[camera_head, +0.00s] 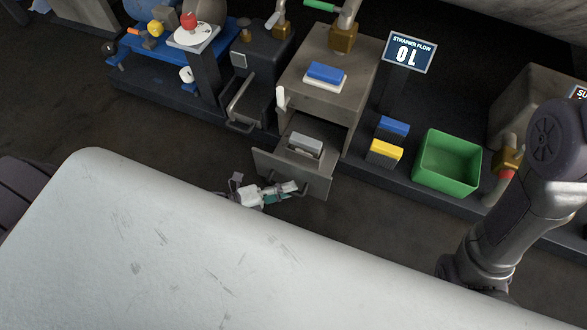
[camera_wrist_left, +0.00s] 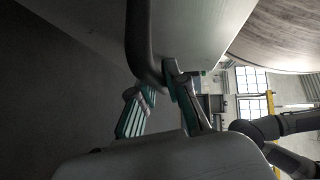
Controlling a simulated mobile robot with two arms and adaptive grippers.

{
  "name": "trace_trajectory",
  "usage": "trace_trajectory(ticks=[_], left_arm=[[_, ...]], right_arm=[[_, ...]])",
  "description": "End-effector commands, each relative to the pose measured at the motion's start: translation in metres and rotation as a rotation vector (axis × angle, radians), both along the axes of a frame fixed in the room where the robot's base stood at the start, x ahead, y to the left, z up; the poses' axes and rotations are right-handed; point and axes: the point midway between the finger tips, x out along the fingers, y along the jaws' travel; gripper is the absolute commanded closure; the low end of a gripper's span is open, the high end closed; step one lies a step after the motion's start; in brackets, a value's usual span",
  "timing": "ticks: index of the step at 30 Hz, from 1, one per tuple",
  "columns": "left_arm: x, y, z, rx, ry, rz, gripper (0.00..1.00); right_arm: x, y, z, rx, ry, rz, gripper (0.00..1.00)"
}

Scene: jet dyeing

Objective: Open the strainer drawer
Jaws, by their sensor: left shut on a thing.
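The strainer drawer (camera_head: 312,176) stands pulled out from the lower part of the grey-brown strainer cabinet (camera_head: 305,72). A grey block with a pale top (camera_head: 306,146) sits inside it. My left gripper (camera_head: 283,190) is at the front face of the drawer, shut on its handle. In the left wrist view the teal-padded fingers of my left gripper (camera_wrist_left: 156,88) lie on either side of the dark curved handle (camera_wrist_left: 143,45). My right gripper is out of view.
A blue-and-white block (camera_head: 325,76) lies on the cabinet top. Right of it, a blue block (camera_head: 393,126), a yellow block (camera_head: 385,152) and an open green bin (camera_head: 447,161) stand on the dark base. A sign (camera_head: 411,53) reads "STRAINER FLOW 0 L".

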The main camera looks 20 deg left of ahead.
Motion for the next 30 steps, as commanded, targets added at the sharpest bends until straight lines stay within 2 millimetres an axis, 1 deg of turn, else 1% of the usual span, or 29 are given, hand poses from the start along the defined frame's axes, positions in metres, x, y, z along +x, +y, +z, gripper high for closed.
trace_trajectory(ticks=[1, 3, 9, 15, 26, 27, 29, 30], left_arm=[[-0.008, 0.001, 0.001, 0.001, 0.003, 0.002, 1.0], [-0.015, 0.001, 0.001, 0.001, 0.003, 0.002, 1.0], [-0.03, 0.002, 0.0, 0.002, 0.002, 0.001, 1.0], [-0.036, 0.002, 0.0, 0.001, 0.0, 0.0, 1.0], [-0.036, 0.002, -0.001, 0.001, 0.0, 0.0, 1.0], [-0.036, 0.002, -0.001, 0.001, 0.0, 0.0, 0.79], [-0.036, 0.002, -0.001, 0.001, 0.0, 0.0, 0.69], [-0.036, 0.002, 0.0, 0.001, 0.0, 0.0, 0.63]], right_arm=[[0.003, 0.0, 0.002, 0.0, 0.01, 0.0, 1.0], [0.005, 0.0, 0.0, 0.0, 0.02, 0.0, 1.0], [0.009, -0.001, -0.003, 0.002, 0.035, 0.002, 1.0], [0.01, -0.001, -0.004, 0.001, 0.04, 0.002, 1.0], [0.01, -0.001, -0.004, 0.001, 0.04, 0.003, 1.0], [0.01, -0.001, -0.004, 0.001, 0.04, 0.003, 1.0], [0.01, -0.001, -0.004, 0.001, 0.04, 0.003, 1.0], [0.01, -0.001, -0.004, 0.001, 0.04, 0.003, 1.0]])
